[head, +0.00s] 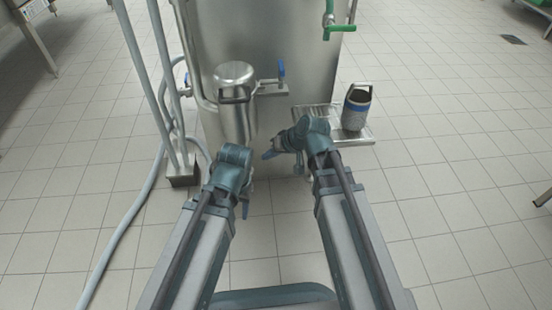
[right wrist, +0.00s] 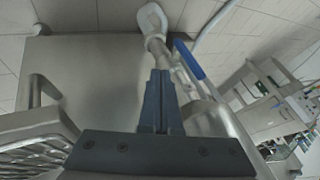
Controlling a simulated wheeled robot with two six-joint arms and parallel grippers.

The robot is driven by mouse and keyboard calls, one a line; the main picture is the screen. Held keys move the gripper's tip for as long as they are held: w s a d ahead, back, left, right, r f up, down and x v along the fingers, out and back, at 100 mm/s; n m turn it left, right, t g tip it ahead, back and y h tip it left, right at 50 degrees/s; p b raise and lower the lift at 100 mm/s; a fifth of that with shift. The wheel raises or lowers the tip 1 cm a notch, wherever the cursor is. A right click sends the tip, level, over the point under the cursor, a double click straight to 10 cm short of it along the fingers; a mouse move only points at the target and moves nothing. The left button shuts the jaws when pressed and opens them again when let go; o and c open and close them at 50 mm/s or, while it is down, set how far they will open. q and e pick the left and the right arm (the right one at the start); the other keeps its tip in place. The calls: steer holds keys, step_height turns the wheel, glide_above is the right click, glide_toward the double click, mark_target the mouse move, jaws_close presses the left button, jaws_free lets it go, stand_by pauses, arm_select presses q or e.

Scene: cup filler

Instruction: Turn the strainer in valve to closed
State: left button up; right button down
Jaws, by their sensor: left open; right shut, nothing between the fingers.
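The steel strainer (head: 234,92) is an upright cylinder on the front of a steel tank (head: 300,75). A valve with a blue lever (head: 281,68) sits on the pipe at its right; I cannot tell if this is the strainer in valve. My right gripper (head: 268,155) is shut and empty, below and right of the strainer. In the right wrist view its fingers (right wrist: 161,75) are together, beside a blue lever (right wrist: 189,59) that lies slantwise to their right; contact cannot be told. My left gripper (head: 246,205) is open, lower down, apart from the strainer.
A green handle (head: 340,28) is on the upper tank. Poles and a grey hose (head: 112,232) stand left. The tiled floor is open on the right.

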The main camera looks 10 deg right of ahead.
arm_select(q)
steer(key=shift+f, duration=0.6)
arm_select(e)
steer(key=shift+w+a+f, duration=0.1)
steer(key=shift+a+f, duration=0.1)
steer(key=shift+a, duration=0.6)
steer(key=shift+w+a+f, duration=0.1)
steer(key=shift+a+f, duration=0.1)
steer(key=shift+a, duration=0.6)
steer(key=shift+w+a+f, duration=0.1)
steer(key=shift+a+f, duration=0.1)
steer(key=shift+a, duration=0.6)
arm_select(q)
steer(key=shift+r, duration=0.15)
steer(key=shift+r+p, duration=0.25)
steer(key=shift+p, duration=0.05)
arm_select(e)
steer(key=shift+a+r+h, duration=0.1)
steer(key=shift+a+h, duration=0.1)
steer(key=shift+h, duration=0.2)
